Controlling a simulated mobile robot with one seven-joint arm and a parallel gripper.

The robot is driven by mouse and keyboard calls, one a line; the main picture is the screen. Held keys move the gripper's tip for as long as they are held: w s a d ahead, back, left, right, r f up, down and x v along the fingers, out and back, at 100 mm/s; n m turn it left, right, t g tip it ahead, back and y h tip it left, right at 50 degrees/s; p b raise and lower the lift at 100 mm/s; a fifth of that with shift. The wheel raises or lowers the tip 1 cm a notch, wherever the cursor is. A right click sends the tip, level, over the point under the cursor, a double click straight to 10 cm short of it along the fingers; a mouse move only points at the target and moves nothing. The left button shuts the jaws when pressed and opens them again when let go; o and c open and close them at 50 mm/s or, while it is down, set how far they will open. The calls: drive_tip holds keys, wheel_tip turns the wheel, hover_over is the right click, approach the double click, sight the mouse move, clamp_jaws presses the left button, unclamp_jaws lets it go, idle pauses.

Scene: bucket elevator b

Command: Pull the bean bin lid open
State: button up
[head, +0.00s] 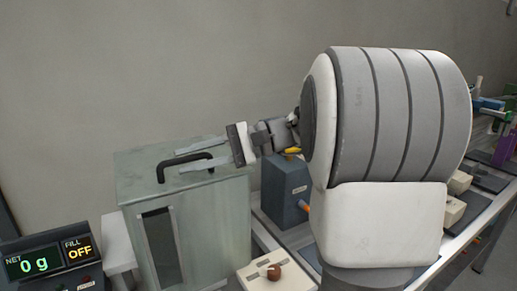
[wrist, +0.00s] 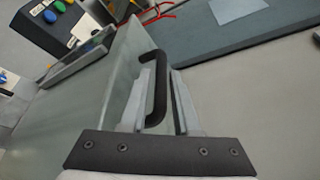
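The bean bin (head: 198,225) is a pale grey-green box with a dark window in its front. Its flat lid (head: 135,165) is shut and carries a black arched handle (head: 167,174). My gripper (head: 180,160) reaches over the lid from the right, fingers apart. There is a gap between the bar and the right finger. I cannot tell whether the left finger touches the bar.
A display box (head: 48,262) reading 0 g and OFF stands left of the bin. A blue-grey box (head: 285,195) with a yellow knob is right of it. A pale block with a brown knob (head: 274,272) is in front. The wall is behind.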

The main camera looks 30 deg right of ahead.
drive_tip(key=v, duration=1.4)
drive_tip(key=shift+s+d+r+p, duration=0.15)
drive_tip(key=shift+s+d+p, duration=0.05)
drive_tip(key=shift+p, duration=0.25)
